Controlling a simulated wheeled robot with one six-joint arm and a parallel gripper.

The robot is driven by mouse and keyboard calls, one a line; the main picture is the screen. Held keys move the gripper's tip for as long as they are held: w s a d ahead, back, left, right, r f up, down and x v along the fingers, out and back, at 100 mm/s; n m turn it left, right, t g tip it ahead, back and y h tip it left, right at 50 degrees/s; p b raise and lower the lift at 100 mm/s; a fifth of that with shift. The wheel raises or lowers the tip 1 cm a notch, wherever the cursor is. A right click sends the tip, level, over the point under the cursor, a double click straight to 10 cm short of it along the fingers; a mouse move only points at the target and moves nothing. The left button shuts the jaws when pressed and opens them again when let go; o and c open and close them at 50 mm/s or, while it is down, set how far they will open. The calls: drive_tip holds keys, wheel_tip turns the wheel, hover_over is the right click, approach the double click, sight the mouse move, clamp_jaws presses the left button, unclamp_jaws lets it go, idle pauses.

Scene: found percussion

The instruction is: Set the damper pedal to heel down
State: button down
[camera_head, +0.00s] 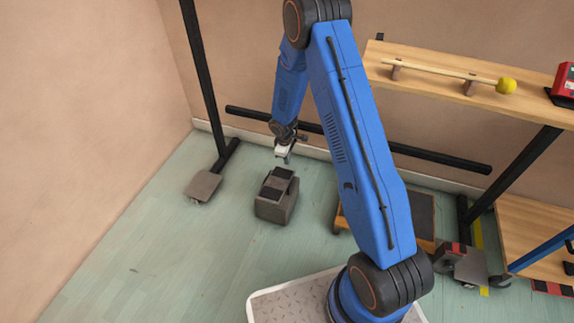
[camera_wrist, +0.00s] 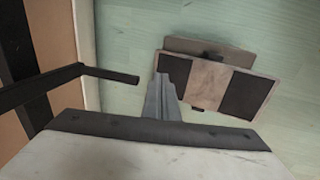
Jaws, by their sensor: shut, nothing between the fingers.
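The damper pedal (camera_head: 278,185) looks like a grey block on the floor with a rocking plate on top that carries two black pads. The plate (camera_wrist: 208,82) also shows in the wrist view, right of my fingers, with a black pad at each end and the block partly hidden under it. I cannot tell surely which end is lower. My gripper (camera_head: 286,158) is shut and empty, pointing down. In the head view it appears just beyond the pedal's far end. In the wrist view the closed fingers (camera_wrist: 165,82) are beside the plate's left end; contact is not visible.
A black upright stand with a flat grey foot plate (camera_head: 203,186) stands to the left. A dark horizontal bar (camera_head: 440,158) runs along the back wall. A wooden shelf (camera_head: 430,75) at right holds a yellow-headed mallet (camera_head: 506,86).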

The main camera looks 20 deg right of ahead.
wheel_tip(320, 180, up, 8)
drive_tip(key=w, duration=0.1)
drive_tip(key=shift+d+f, duration=0.15)
drive_tip(key=shift+d, duration=0.25)
